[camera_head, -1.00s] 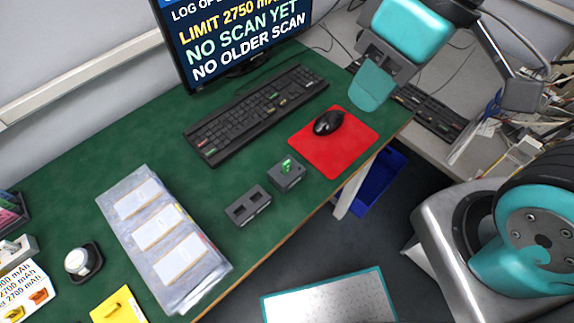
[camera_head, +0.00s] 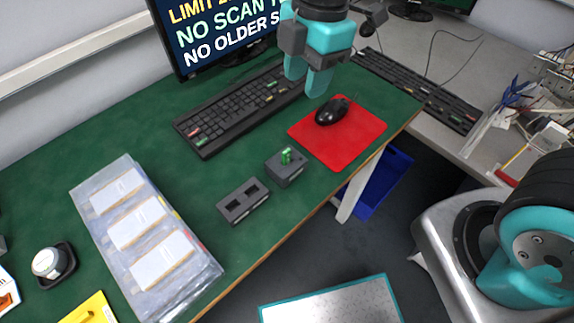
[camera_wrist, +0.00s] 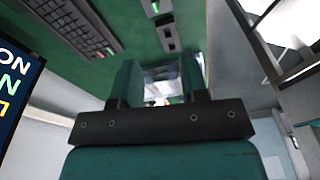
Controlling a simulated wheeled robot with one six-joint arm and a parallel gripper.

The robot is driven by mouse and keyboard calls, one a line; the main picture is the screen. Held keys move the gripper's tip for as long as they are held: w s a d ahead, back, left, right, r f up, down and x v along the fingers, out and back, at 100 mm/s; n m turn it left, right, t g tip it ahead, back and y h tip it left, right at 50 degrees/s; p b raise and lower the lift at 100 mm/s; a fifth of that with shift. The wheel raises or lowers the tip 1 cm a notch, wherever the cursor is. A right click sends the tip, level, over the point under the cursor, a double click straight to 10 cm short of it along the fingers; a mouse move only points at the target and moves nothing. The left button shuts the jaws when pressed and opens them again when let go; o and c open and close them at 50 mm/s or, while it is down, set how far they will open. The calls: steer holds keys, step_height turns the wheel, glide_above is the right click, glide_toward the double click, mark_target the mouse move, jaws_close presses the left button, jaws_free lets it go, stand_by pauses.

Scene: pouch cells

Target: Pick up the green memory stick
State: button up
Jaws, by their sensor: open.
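The green memory stick (camera_head: 287,156) stands upright in a small dark grey holder (camera_head: 287,175) near the front edge of the green table. A small green spot at the top of the wrist view (camera_wrist: 155,7) appears to be the same stick. My gripper (camera_head: 305,82) is open and empty, its teal fingers hanging above the right end of the keyboard, behind the stick and apart from it. The open fingers also show in the wrist view (camera_wrist: 157,78).
A red mat (camera_head: 345,143) with a black mouse (camera_head: 331,111) lies right of the holder. A grey two-slot block (camera_head: 243,201) stands to its left. The keyboard (camera_head: 235,112), monitor (camera_head: 215,38) and clear pouch tray (camera_head: 207,273) are also on the table.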

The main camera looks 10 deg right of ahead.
step_height(320, 180, down, 2)
steer(key=n, duration=0.1)
glide_toward(287, 150)
step_height(287, 150, down, 6)
steer(key=shift+s+r, duration=0.1)
steer(key=shift+r, duration=0.15)
steer(key=shift+s+a+f+p, duration=0.15)
steer(key=shift+a+f, duration=0.1)
steer(key=shift+f, duration=0.6)
steer(key=shift+a+f+p, duration=0.1)
steer(key=shift+a+f, duration=0.1)
steer(key=shift+f, duration=0.7)
steer(key=shift+s+a+f+p, duration=0.15)
steer(key=shift+a+f, duration=0.1)
steer(key=shift+f, duration=0.6)
steer(key=shift+w, duration=0.1)
jaws_close()
